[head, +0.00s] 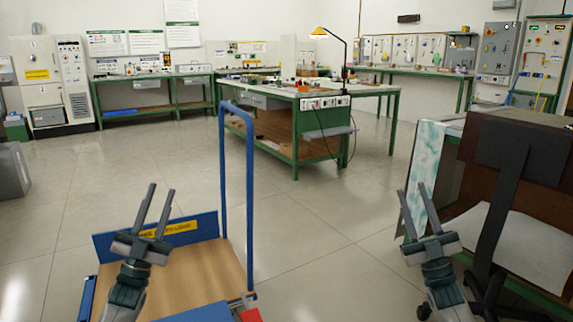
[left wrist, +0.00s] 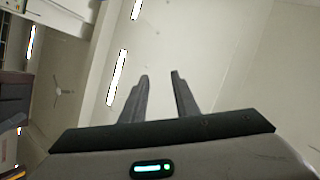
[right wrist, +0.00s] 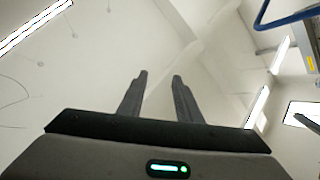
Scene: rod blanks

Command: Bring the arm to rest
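My left gripper (head: 157,210) is raised in front of the blue cart at the lower left of the head view. Its two fingers are apart with nothing between them, and the left wrist view (left wrist: 160,98) shows the same open fingers against the ceiling. My right gripper (head: 416,213) is raised at the lower right, beside the dark cabinet and chair. Its fingers are apart and empty, and the right wrist view (right wrist: 158,98) also shows them pointing up at the ceiling. No rod blanks can be made out.
A blue cart (head: 215,268) with a wooden deck and tall handle (head: 250,200) stands close in front. A dark chair (head: 500,190) is close on the right. A green workbench (head: 290,105) with a lamp stands further back. Open floor (head: 330,230) lies between.

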